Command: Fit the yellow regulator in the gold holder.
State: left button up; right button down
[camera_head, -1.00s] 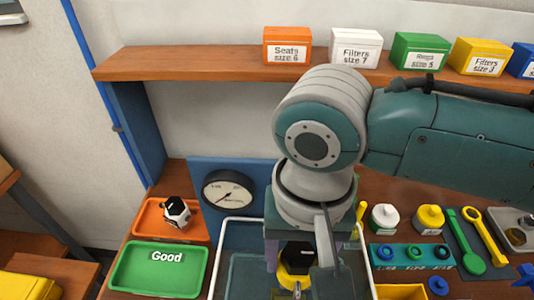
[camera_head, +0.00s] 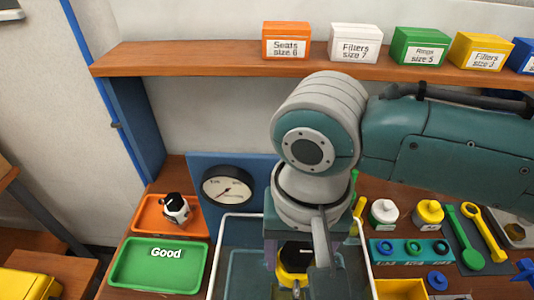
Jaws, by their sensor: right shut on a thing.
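The yellow regulator (camera_head: 292,279) has a black top and shows low in the middle of the head view. My right gripper (camera_head: 293,258) comes down over it from above and is shut on it. Its fingers and wrist cover part of the regulator. The regulator is over the clear-walled test enclosure with a white frame. I cannot make out the gold holder; my gripper and the regulator block the area beneath. My left gripper is not in view.
A pressure gauge (camera_head: 227,188) on a blue panel stands left of my wrist. An orange tray (camera_head: 153,220) holds a white-and-black part (camera_head: 176,207); the green Good tray (camera_head: 125,268) is empty. Parts and tools lie at right. Labelled boxes line the shelf (camera_head: 200,62) behind.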

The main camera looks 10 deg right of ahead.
jog(key=shift+f, duration=0.3)
jog(key=shift+f, duration=0.5)
dwell(0.4)
jog(key=shift+f+b, duration=0.35)
jog(key=shift+f, duration=0.15)
dwell(0.5)
jog(key=shift+f, duration=0.5)
dwell(0.4)
jog(key=shift+f, duration=0.1)
dwell(0.5)
jog(key=shift+f+b, duration=0.4)
dwell(0.5)
jog(key=shift+f, duration=0.5)
dwell(0.4)
